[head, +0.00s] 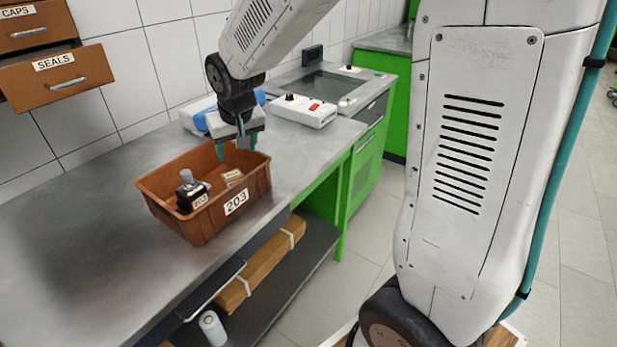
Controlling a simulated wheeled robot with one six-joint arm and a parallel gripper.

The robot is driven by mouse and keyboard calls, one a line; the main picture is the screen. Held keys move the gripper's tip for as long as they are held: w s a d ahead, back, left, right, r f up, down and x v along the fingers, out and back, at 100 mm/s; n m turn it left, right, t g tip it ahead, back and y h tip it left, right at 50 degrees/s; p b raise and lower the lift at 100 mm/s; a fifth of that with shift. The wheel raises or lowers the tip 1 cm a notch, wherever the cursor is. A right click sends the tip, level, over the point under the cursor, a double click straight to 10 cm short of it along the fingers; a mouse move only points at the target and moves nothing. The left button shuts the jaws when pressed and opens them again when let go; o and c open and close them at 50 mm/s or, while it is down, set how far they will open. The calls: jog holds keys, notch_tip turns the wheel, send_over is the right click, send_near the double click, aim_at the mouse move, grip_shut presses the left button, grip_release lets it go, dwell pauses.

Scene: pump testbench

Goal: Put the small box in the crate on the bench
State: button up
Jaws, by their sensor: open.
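The brown crate (175,216), labelled 203, stands on the grey metal bench (90,255) near its front edge. A small tan box (232,177) with a pale label lies inside the crate, toward its right side. My gripper (235,151) points down over the far right part of the crate, with its teal fingertips at about rim height in the picture. It is open and nothing shows between its fingers. The box is apart from the fingers. Its underside is hidden by the crate wall.
A dark pump-like part (191,193) with a grey knob sits in the crate, left of the box. A white control box (304,110) and a blue item (198,119) stand behind the crate. Open drawers (57,78) jut out at upper left. The bench's left part is clear.

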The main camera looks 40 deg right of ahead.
jog(key=s+r+g, duration=0.1)
jog(key=s+r, duration=0.2)
jog(key=s, duration=1.2)
jog(key=s+d+r+n+g, duration=0.1)
jog(key=s+r, duration=0.3)
jog(key=s, duration=1.2)
jog(key=shift+d+r+g, duration=0.2)
jog(key=shift+d+g, duration=0.1)
jog(key=shift+g, duration=0.2)
